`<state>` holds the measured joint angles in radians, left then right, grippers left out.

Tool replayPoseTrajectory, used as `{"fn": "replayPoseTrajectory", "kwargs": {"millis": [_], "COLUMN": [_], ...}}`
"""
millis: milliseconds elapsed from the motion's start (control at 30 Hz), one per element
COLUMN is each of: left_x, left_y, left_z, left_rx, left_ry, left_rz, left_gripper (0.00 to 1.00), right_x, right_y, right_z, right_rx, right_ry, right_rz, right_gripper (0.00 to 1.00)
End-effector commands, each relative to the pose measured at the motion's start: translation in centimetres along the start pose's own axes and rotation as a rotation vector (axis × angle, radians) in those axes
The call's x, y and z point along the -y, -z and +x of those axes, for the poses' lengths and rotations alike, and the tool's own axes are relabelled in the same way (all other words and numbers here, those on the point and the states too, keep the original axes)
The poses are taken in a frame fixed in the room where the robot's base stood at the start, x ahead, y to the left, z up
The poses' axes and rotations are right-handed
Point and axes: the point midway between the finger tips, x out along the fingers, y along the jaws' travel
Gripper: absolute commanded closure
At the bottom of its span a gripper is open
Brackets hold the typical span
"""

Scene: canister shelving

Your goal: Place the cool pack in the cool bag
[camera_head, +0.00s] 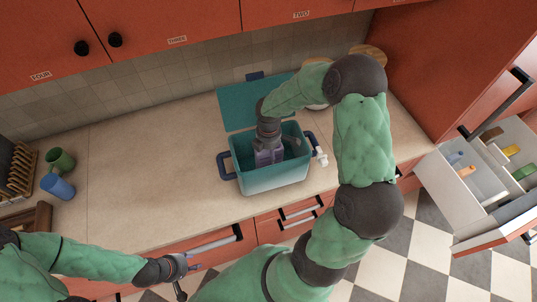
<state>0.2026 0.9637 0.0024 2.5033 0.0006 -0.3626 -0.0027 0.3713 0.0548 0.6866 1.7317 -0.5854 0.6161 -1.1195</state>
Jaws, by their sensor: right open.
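The cool bag (265,182) is an open teal box with dark blue side handles on the counter. Its lid (235,105) is swung back behind it. My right gripper (269,160) reaches down into the bag from above and is open. The lower part of its fingers and the bag's floor are hard to make out. I cannot make out a cool pack; anything under the gripper is hidden. My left gripper (188,265) is at the counter's front, below the bag and to its left, beside a drawer handle. Its jaw opening is too small to judge.
A green mug (61,161), a blue cup (57,187) and a wooden rack (22,170) stand at the left. A small white object (321,157) is right of the bag. An open drawer (478,185) with several items juts out at the right. The counter left of the bag is clear.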

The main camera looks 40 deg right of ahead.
Motion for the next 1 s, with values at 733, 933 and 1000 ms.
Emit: {"fn": "replayPoseTrajectory", "kwargs": {"millis": [733, 933, 1000], "left_x": [-0.1, -0.1, -0.1], "left_y": [0.0, 0.0, 0.0], "left_z": [-0.3, -0.3, -0.3], "left_rx": [0.0, 0.0, 0.0], "left_ry": [0.0, 0.0, 0.0], "left_rz": [0.0, 0.0, 0.0], "left_gripper": [0.6, 0.6, 0.6], "right_x": [0.0, 0.0, 0.0], "right_y": [0.0, 0.0, 0.0], "right_z": [-9.6, -9.6, -9.6], "right_rx": [0.0, 0.0, 0.0], "right_ry": [0.0, 0.0, 0.0], "right_rz": [-0.001, 0.0, 0.0], "right_gripper": [0.29, 0.29, 0.29]}}
